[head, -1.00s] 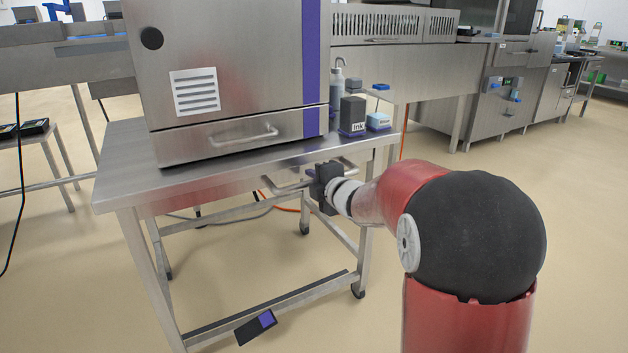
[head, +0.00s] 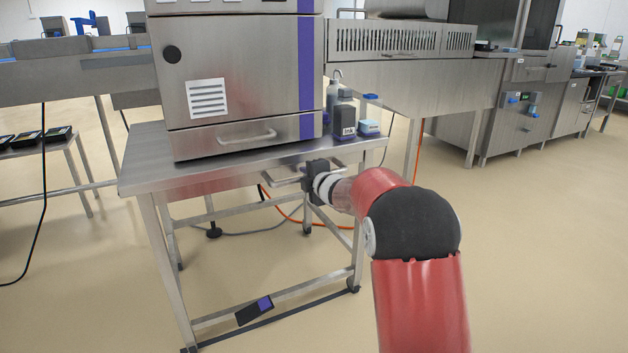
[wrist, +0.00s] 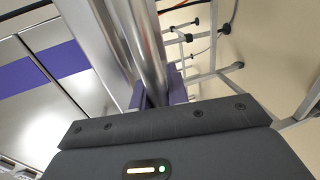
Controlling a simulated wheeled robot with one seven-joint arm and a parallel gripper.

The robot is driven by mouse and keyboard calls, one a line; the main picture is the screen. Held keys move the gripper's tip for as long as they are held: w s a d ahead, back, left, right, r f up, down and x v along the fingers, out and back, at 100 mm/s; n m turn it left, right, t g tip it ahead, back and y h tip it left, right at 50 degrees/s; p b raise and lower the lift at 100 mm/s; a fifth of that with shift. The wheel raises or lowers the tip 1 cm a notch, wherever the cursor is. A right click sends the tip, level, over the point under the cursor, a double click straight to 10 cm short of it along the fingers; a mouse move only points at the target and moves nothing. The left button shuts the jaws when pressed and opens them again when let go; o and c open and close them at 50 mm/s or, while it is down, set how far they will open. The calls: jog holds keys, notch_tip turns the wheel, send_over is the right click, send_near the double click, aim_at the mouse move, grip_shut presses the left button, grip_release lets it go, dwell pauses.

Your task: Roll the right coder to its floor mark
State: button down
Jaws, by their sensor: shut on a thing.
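The right coder is a steel cabinet (head: 240,75) with a purple stripe, standing on a wheeled steel table (head: 155,183). A push handle (head: 281,183) runs along the table's near side. My gripper (head: 313,180) is shut on this handle. In the wrist view the gripper (wrist: 155,98) closes around a steel bar, the handle (wrist: 148,45); the fingertips are partly hidden. A dark strip (head: 315,306) lies on the floor along the table's lower near side; it may be an edge of the floor mark. The rest of any mark is not clear.
An ink bottle (head: 344,121) and other small containers stand at the table's right end. A pedal (head: 254,310) hangs at the lower rail. A conveyor machine (head: 420,65) stands close behind. Cables (head: 285,215) lie under the table. Floor is clear at right.

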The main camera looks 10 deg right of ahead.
jog(key=shift+w+a+r, duration=0.15)
jog(key=shift+w+a, duration=0.15)
jog(key=shift+w, duration=0.1)
jog(key=c, duration=1.4)
grip_release()
jog(key=shift+s, duration=0.1)
jog(key=shift+o, duration=0.2)
jog(key=v, duration=0.7)
jog(key=shift+s+b, duration=0.3)
jog(key=shift+s, duration=0.1)
jog(key=shift+d, duration=0.2)
